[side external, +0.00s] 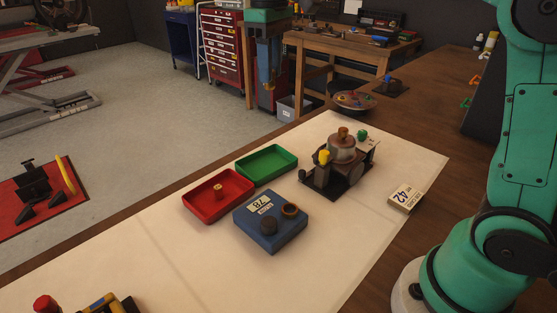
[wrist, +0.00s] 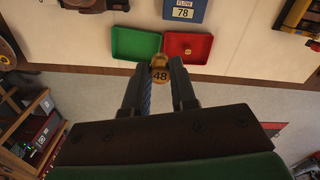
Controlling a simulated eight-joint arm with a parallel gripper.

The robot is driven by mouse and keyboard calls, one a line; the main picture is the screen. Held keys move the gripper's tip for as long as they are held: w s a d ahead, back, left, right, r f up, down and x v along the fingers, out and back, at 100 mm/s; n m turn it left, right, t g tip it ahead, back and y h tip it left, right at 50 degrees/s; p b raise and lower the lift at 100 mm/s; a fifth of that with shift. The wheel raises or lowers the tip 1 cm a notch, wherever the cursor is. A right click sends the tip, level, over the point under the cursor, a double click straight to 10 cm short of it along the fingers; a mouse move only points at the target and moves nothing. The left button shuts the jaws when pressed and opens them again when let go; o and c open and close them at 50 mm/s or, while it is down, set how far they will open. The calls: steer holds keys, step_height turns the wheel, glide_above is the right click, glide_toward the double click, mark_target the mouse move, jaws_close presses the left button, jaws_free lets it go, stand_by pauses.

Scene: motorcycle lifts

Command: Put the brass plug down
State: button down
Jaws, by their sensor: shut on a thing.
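My gripper (wrist: 160,76) is shut on a brass plug (wrist: 160,62), whose face is marked 48 in the wrist view. In the side external view my gripper (side external: 267,84) hangs above the floor, behind the far edge of the bench; the plug is too small to make out clearly there. A red tray (side external: 236,183) lies on the pale mat with a small brass piece (side external: 218,187) in it. An empty green tray (side external: 268,163) lies beside it. The wrist view also shows the red tray (wrist: 203,42) and green tray (wrist: 133,42) beyond the held plug.
A blue block (side external: 262,239) labelled 78 stands in front of the trays. A fixture (side external: 342,150) with a yellow-topped part stands to their right. A card (side external: 405,197) marked 42 lies near the mat's right edge. The mat (side external: 180,260) is clear left of the blue block.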

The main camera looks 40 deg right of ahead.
glide_above(267, 167)
step_height(267, 167, down, 3)
steer(key=shift+m, duration=0.4)
step_height(267, 167, down, 20)
steer(key=shift+f, duration=0.2)
steer(key=shift+f, duration=0.15)
steer(key=c, duration=0.7)
jaws_free()
